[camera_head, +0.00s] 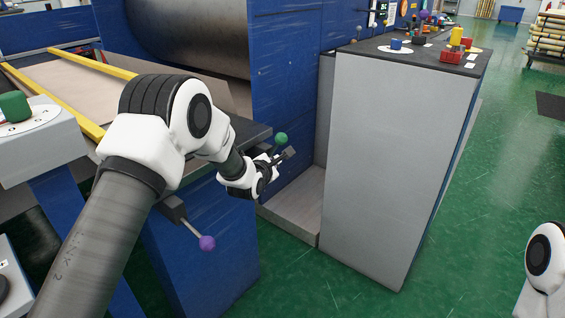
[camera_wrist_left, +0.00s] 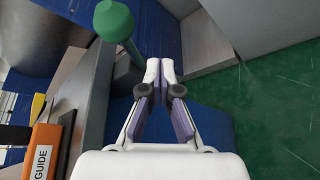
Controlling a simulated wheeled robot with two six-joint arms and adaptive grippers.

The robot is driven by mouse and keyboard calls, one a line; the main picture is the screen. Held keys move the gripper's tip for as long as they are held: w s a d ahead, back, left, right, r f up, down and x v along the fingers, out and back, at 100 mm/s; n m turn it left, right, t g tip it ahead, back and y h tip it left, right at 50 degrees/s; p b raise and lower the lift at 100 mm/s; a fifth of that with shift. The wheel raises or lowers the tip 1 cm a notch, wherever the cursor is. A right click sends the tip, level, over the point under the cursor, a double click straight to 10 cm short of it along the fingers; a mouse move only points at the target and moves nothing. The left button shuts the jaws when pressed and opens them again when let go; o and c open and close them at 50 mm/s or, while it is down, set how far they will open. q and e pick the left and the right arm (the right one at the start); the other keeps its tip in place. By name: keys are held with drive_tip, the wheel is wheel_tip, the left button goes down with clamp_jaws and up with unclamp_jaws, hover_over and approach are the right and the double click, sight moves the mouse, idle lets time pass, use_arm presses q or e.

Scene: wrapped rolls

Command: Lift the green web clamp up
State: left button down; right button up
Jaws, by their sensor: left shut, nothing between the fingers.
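The green web clamp shows as a green ball knob (camera_head: 281,139) by the right end of the machine's dark ledge. In the left wrist view the green knob (camera_wrist_left: 113,20) stands on a green stem at the upper left. My left gripper (camera_head: 290,154) is just below and right of the knob in the head view, with its fingers shut and empty. In the left wrist view the closed fingertips (camera_wrist_left: 160,70) lie to the right of the stem. A gap shows between them and the knob. My right gripper is outside the views.
A purple-knobbed lever (camera_head: 207,243) sticks out lower on the blue machine (camera_head: 200,260). A grey cabinet (camera_head: 385,170) stands right of my left gripper. An orange box marked GUIDE (camera_wrist_left: 44,150) is at the wrist view's left.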

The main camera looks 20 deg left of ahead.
use_arm(q)
drive_tip(key=s+a+r, duration=0.2)
drive_tip(key=s+a, duration=0.1)
drive_tip(key=s, duration=0.2)
drive_tip(key=shift+s+r, duration=0.25)
drive_tip(key=shift+s, duration=0.05)
